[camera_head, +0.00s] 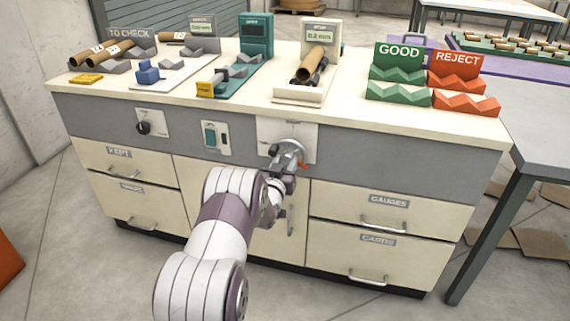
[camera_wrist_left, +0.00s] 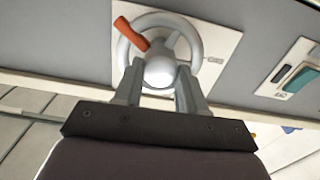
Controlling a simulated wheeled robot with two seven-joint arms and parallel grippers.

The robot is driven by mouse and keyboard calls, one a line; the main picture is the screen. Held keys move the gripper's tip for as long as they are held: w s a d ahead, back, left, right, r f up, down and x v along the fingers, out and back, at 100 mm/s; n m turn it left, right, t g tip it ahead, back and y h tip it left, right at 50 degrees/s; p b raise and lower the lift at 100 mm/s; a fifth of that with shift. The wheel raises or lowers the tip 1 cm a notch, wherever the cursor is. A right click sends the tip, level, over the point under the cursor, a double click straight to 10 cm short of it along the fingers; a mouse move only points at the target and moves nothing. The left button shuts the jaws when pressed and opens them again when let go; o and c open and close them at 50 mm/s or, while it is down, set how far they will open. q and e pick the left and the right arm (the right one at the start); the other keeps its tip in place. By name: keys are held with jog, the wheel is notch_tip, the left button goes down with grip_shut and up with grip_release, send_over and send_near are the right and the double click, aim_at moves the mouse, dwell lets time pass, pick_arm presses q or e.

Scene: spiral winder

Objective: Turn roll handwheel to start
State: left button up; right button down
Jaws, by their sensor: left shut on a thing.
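The roll handwheel (camera_head: 289,151) is a grey wheel on a pale plate on the grey front panel of the bench. In the left wrist view the handwheel (camera_wrist_left: 197,50) has a round hub and an orange handle (camera_wrist_left: 132,34) pointing to the upper left. In the head view the orange handle (camera_head: 301,162) is at the wheel's lower right. My left gripper (camera_head: 280,166) reaches the wheel from the front. In the wrist view its two fingers (camera_wrist_left: 158,84) are on either side of the hub, shut on the handwheel. The gripper hides part of the rim. My right gripper is not visible.
A black knob (camera_head: 144,128) and a teal switch (camera_head: 210,135) are on the panel to the left. Drawers with handles lie below. The benchtop holds tube cradles, a scale (camera_head: 321,36), green GOOD racks (camera_head: 399,91) and orange REJECT racks (camera_head: 463,102). A grey table stands at right.

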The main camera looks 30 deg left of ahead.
pick_arm(q)
jog(key=n, duration=0.6)
jog(key=shift+f+p, duration=0.1)
jog(key=shift+p, duration=0.2)
jog(key=n+p, duration=0.1)
jog(key=n, duration=0.5)
jog(key=shift+n, duration=0.3)
jog(key=n, duration=0.6)
jog(key=shift+f+p, duration=0.1)
jog(key=shift+p, duration=0.3)
jog(key=n, duration=0.6)
jog(key=shift+p, duration=0.4)
jog(key=o, duration=0.8)
